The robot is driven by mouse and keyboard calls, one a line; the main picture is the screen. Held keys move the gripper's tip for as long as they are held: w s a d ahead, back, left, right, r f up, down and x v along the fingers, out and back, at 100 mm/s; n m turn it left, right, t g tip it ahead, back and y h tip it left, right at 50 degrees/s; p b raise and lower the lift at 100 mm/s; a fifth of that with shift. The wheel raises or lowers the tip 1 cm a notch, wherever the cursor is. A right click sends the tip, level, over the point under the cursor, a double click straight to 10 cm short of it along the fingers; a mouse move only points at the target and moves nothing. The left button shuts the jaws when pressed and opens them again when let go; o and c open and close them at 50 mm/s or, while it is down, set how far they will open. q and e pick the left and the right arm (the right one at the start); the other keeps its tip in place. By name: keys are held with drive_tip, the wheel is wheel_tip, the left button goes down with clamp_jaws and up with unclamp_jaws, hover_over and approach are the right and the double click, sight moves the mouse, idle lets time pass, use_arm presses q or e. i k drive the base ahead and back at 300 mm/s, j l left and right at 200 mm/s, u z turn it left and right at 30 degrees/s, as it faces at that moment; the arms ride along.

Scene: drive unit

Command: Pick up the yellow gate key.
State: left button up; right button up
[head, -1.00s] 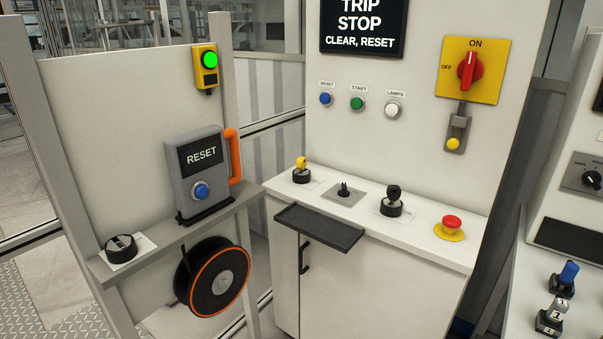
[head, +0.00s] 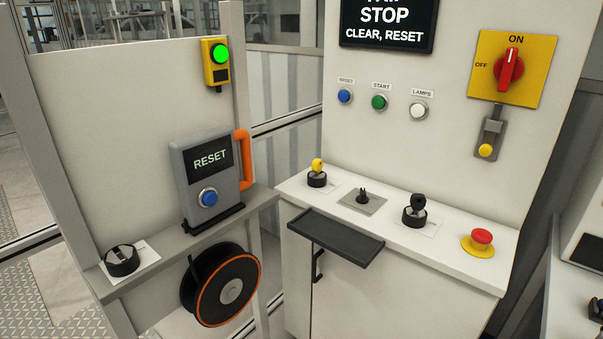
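The yellow gate key (head: 317,165) stands upright in a round black holder (head: 317,180) at the left end of the white cabinet's top. Its yellow head shows above the holder; its lower part is hidden in it. Neither of my grippers is in view, and nothing touches the key.
On the cabinet top (head: 450,254) are a small black switch (head: 362,196), a black key in a holder (head: 415,208) and a red emergency button (head: 481,238). A dark tray (head: 335,240) juts out in front. Left, a shelf (head: 165,250) bears a RESET pendant (head: 205,170) and a black round socket (head: 122,261).

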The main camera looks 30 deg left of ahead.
sight(318, 164)
drive_tip(key=i+j+u, duration=0.5)
drive_tip(key=i, duration=0.35)
drive_tip(key=i+j+u, duration=0.2)
drive_tip(key=i, duration=0.25)
drive_tip(key=k+l+u, duration=0.2)
drive_tip(key=k+j, duration=0.05)
